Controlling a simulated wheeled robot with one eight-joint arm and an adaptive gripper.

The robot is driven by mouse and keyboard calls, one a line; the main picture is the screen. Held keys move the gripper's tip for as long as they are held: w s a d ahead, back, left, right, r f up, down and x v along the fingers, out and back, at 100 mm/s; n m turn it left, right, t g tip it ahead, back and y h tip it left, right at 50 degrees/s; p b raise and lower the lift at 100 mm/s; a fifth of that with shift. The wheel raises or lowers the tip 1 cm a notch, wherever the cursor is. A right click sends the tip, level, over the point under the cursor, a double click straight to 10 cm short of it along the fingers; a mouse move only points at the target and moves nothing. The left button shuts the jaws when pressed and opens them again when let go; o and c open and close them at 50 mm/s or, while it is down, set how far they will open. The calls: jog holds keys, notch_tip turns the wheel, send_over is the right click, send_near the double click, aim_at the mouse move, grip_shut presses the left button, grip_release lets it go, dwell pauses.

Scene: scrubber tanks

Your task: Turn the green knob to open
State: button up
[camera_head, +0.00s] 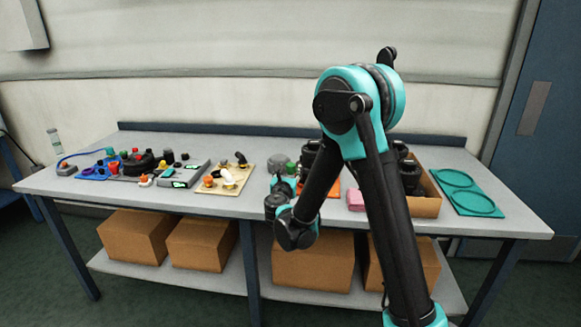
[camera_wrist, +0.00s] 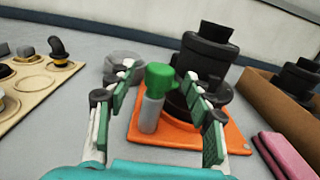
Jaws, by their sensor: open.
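The green knob (camera_wrist: 160,78) sits on top of an upright pale grey cylinder (camera_wrist: 151,114) in the wrist view. The cylinder stands on an orange plate (camera_wrist: 180,136), next to a black stepped fixture (camera_wrist: 207,58). My gripper (camera_wrist: 158,75) is open, with one finger on each side of the knob in the picture. Gaps show between the fingers and the knob, and how far the knob lies beyond the fingertips is hard to tell.
A cardboard box with black parts (camera_wrist: 275,101) and a pink block (camera_wrist: 285,154) stand right of the plate. A beige board with knobs (camera_wrist: 35,85) lies left, and a grey round lid (camera_wrist: 124,60) behind. Teal round trays (camera_head: 467,192) lie at the table's right end.

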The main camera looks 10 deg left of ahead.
aim_at(290, 168)
jog(key=shift+w+d, duration=0.1)
jog(key=shift+w, duration=1.75)
jog(key=shift+c, duration=0.3)
jog(key=c, duration=1.1)
